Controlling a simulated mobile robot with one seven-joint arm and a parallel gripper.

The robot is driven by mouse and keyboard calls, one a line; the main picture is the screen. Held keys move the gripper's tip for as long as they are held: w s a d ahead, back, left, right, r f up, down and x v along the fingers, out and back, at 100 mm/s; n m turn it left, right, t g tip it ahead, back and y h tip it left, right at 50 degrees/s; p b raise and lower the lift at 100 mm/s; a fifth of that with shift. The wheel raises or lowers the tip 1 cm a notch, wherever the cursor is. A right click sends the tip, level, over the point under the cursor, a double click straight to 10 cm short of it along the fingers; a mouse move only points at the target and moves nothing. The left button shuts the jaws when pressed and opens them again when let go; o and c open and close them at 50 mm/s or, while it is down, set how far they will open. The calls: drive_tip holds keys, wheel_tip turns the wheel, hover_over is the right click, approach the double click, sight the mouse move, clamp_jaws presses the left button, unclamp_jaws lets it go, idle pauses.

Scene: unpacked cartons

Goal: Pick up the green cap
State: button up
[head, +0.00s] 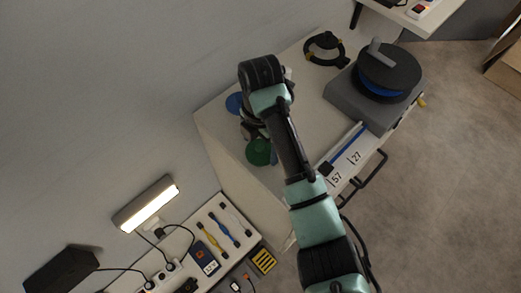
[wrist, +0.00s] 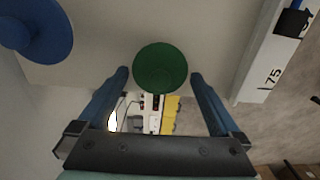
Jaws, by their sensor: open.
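The green cap (head: 258,152) is a round, dark green disc near the left edge of the white table, beside my arm in the head view. In the wrist view the green cap (wrist: 161,68) appears between and just beyond the tips of my gripper (wrist: 160,74). The two blue fingers stand apart, one on each side of it, with nothing held. I cannot tell how far the cap is from the fingers in depth. In the head view my arm hides most of the gripper.
A blue round cap (wrist: 38,28) is left of the green one, also seen in the head view (head: 235,103). The white table (head: 213,125) carries a grey device with a black disc (head: 388,72), a black ring (head: 324,48) and a numbered white strip (head: 345,160). A lower bench holds tools.

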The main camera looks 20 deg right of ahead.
sight(260, 146)
drive_tip(key=shift+f, duration=0.35)
drive_tip(key=c, duration=1.2)
drive_tip(key=shift+o, duration=0.2)
wheel_tip(260, 146, up, 10)
drive_tip(key=p, duration=0.4)
drive_tip(key=shift+r, duration=0.1)
